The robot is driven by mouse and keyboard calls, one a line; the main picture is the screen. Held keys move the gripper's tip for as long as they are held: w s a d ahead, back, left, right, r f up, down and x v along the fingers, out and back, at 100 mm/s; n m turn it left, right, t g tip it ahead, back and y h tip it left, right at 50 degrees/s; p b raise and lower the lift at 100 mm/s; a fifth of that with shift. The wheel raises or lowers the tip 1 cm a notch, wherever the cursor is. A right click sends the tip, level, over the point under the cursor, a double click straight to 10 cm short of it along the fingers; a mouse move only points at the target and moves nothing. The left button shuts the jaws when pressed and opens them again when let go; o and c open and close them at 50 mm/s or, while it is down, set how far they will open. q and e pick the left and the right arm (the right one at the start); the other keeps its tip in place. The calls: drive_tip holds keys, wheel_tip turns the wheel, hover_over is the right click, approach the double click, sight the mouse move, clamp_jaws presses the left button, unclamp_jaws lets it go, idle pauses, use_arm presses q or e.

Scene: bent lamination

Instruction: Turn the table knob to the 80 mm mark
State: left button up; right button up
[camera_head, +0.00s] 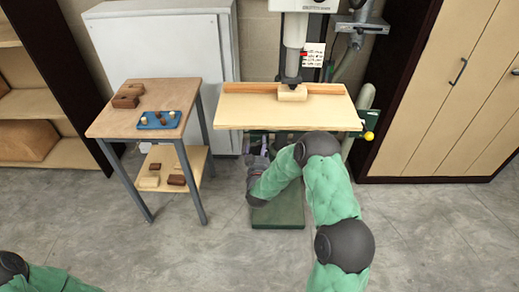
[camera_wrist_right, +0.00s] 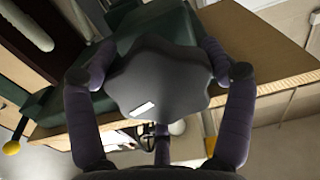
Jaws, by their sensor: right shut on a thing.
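The table knob (camera_wrist_right: 158,82) is dark grey and lobed, with a small white mark on its face. It fills the middle of the right wrist view. My right gripper (camera_head: 258,160) is under the front edge of the wooden drill-press table (camera_head: 235,108). Its purple-grey fingers stand on either side of the knob and are shut on it. In the head view the knob is hidden by my gripper and the table. I cannot make out a scale or an 80 mm mark. My left gripper is out of view; only part of that arm shows at the lower left.
A wood block (camera_head: 292,93) sits under the drill spindle, before a wooden fence (camera_head: 250,88). A yellow ball handle (camera_head: 369,135) sticks out at the table's right. A side table (camera_head: 113,123) with a blue tray (camera_head: 153,126) and blocks stands left. The floor in front is clear.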

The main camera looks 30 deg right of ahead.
drive_tip(key=o, duration=1)
drive_tip(key=shift+w+d+r, duration=0.1)
drive_tip(key=shift+w+r, duration=0.15)
drive_tip(key=shift+r, duration=0.35)
drive_tip(key=shift+f, duration=0.2)
drive_tip(key=shift+s+f, duration=0.1)
drive_tip(key=shift+s, duration=0.05)
drive_tip(key=v, duration=1.2)
